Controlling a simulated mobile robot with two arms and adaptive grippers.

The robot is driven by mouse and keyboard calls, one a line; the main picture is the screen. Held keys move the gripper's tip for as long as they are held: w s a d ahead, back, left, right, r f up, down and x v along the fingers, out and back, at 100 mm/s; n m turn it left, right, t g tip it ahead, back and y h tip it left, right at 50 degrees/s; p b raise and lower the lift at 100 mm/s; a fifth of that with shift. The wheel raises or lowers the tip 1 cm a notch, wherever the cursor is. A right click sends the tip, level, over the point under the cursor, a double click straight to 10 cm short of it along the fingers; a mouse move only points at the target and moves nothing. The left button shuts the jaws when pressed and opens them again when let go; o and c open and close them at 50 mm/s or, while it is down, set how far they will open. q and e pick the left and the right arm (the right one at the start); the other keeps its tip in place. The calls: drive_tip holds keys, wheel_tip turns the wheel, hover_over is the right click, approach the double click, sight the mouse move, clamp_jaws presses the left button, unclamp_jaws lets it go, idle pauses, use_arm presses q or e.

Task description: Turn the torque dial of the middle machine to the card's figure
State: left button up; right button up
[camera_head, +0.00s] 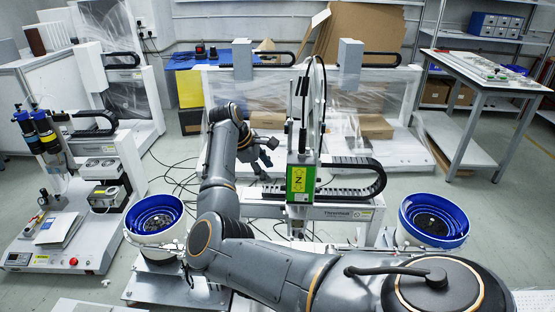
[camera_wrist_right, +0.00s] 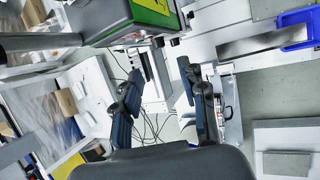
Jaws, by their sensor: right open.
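The middle machine (camera_head: 301,178) is a gantry screwdriver with a green-labelled head unit and a black cable chain, in the centre of the head view. Its green-labelled unit (camera_wrist_right: 140,14) also shows at the top of the wrist view. I cannot make out its torque dial or a card with a figure in either view. My right gripper (camera_head: 258,150) is left of the green unit, with its arm crossing in front of the machine's lower part. In the wrist view the right gripper (camera_wrist_right: 160,76) is open and empty, its two dark fingers apart. My left gripper is not in view.
Blue-rimmed bowl feeders stand left (camera_head: 157,218) and right (camera_head: 434,220) of the middle machine. Another machine (camera_head: 62,220) stands at the left. Plastic-wrapped gantries (camera_head: 390,85) stand behind, a workbench (camera_head: 485,72) at the right. Cables lie on the floor; floor at the right is clear.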

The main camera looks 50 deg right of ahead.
sight(283, 188)
use_arm(q)
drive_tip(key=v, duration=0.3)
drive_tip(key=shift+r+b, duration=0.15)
drive_tip(key=shift+b, duration=0.25)
use_arm(e)
drive_tip(key=w+x, duration=0.1)
drive_tip(key=x, duration=0.7)
drive_tip(key=shift+s+d+f, duration=0.25)
drive_tip(key=shift+s, duration=0.25)
clamp_jaws()
